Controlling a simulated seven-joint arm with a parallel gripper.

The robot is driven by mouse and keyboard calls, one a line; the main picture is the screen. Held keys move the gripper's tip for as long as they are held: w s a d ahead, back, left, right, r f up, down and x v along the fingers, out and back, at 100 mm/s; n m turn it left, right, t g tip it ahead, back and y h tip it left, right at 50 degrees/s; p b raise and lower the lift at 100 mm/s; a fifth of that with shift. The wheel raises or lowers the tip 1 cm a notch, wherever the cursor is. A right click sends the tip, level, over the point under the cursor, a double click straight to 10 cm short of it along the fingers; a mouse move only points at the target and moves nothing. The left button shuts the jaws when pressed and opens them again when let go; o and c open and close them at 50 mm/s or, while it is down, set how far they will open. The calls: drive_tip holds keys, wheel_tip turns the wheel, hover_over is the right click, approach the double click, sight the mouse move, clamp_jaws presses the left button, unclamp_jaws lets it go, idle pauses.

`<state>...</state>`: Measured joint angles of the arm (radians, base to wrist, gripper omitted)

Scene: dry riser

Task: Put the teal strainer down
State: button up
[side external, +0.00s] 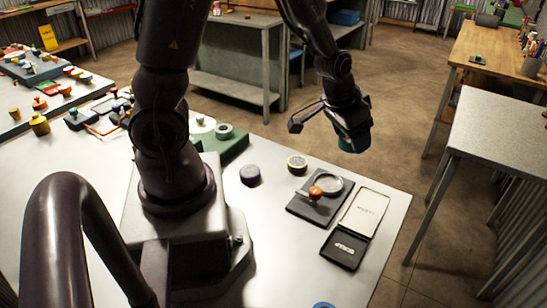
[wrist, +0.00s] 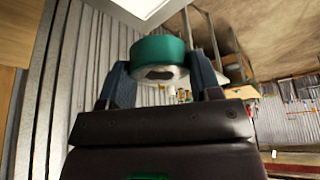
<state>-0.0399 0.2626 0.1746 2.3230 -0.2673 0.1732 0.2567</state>
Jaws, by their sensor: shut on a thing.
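My gripper (wrist: 160,78) is shut on the teal strainer (wrist: 158,50), a short round teal ring with a dark and pale inside, seen in the wrist view between the two fingers. In the side external view the strainer (side external: 347,145) shows only as a bit of teal under my gripper (side external: 352,132). It is held in the air, above and beyond the table's far right edge. My wrist hides most of it there.
On the white table (side external: 285,255) are a dark plate (side external: 297,207) with a round grey dish (side external: 333,184) and an orange-knobbed tool (side external: 315,192), an open flat case (side external: 364,214), a purple round piece (side external: 250,174), a cream-topped round piece (side external: 297,163) and a green block (side external: 233,146).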

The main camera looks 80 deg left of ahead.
drive_tip(key=s+a+f+n+g+y, duration=0.1)
drive_tip(key=s+a+f+n, duration=0.15)
drive_tip(key=a, duration=0.45)
drive_tip(key=s+a+f+n+y, duration=0.1)
drive_tip(key=s+a+f+n, duration=0.1)
drive_tip(key=s+a+n, duration=0.3)
drive_tip(key=n+g+y, duration=0.2)
drive_tip(key=n, duration=0.2)
hover_over(267, 153)
drive_tip(key=d, duration=0.1)
drive_tip(key=shift+s+f, duration=0.2)
drive_tip(key=shift+f, duration=1)
drive_tip(key=shift+h, duration=0.3)
drive_tip(key=shift+f, duration=4.8)
drive_tip(key=shift+f, duration=0.15)
drive_tip(key=o, duration=0.9)
drive_tip(key=shift+o, duration=0.2)
